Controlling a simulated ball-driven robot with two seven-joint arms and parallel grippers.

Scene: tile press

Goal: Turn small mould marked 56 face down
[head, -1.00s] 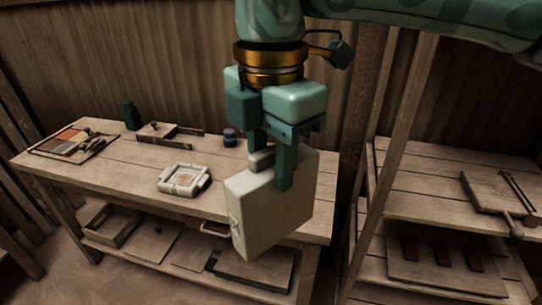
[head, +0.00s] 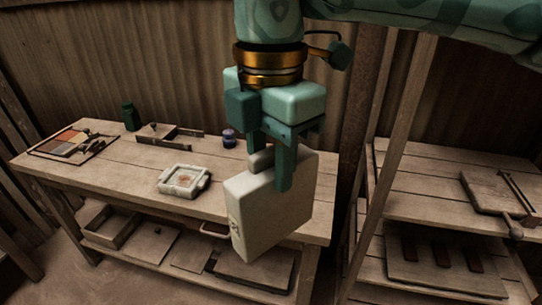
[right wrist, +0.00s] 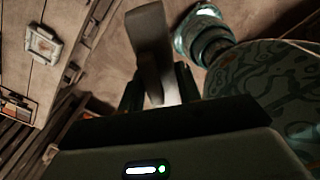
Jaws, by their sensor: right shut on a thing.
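My right gripper (head: 271,168) points down and is shut on a pale block-like mould (head: 270,208), gripping it at its top. The mould hangs upright on edge in front of the workbench's right end, with a faint mark on its narrow left side that I cannot read for sure. In the right wrist view the mould (right wrist: 150,45) stands between the dark fingers. A second white mould (head: 184,180), square with a shallow recess facing up, lies on the bench; it also shows in the right wrist view (right wrist: 43,45). My left gripper does not show.
The wooden workbench (head: 110,175) carries a palette of coloured squares (head: 72,141), a green bottle (head: 131,116), a wooden frame (head: 165,133) and a small blue jar (head: 229,138). Boxes and boards lie on its lower shelf. A wooden rack (head: 420,200) stands at right. The bench's front left is clear.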

